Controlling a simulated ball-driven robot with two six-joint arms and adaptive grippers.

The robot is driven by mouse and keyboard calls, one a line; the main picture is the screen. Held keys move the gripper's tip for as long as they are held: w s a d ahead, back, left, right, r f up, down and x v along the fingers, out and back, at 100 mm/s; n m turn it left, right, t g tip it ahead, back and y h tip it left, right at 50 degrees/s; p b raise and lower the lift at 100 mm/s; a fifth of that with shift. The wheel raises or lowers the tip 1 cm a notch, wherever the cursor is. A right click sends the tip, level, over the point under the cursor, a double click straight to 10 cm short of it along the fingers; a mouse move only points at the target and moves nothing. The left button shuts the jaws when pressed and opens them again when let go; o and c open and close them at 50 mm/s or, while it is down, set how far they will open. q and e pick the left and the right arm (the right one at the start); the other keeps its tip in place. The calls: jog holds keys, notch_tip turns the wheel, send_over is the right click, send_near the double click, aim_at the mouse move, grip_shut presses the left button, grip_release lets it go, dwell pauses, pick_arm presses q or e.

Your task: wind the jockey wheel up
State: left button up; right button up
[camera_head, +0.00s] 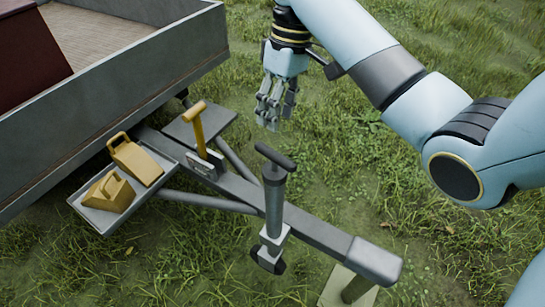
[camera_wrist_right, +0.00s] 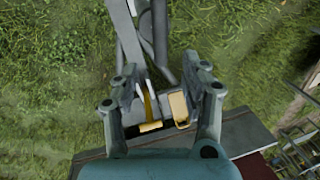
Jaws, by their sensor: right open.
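The jockey wheel (camera_head: 273,205) stands upright beside the grey drawbar (camera_head: 318,232), with a dark crank handle (camera_head: 276,156) on top and a small dark wheel (camera_head: 267,262) at its foot. I cannot tell whether the wheel touches the grass. My right gripper (camera_head: 275,117) is open and empty, pointing down above and behind the crank handle, apart from it. In the right wrist view, the open fingers (camera_wrist_right: 162,68) frame part of the trailer front from above. The jockey wheel is not clear there. My left gripper is not in view.
A yellow lever (camera_head: 195,122) stands on the drawbar. Two yellow chocks, one far (camera_head: 135,160) and one near (camera_head: 108,192), sit in a grey tray (camera_head: 90,217). The trailer body (camera_head: 120,88) fills the upper left. A post on a pale plate (camera_head: 334,288) is under the drawbar's end. Grass lies right.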

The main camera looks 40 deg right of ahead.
aim_at(272, 150)
jog(key=f, duration=0.3)
jog(key=a+f, duration=0.1)
jog(key=f, duration=0.2)
jog(key=a+f, duration=0.1)
jog(key=f, duration=0.2)
jog(key=shift+s+f+b, duration=0.15)
jog(key=shift+s+b, duration=0.05)
jog(key=shift+b, duration=0.15)
jog(key=shift+a+f, duration=0.1)
jog(key=shift+f, duration=0.5)
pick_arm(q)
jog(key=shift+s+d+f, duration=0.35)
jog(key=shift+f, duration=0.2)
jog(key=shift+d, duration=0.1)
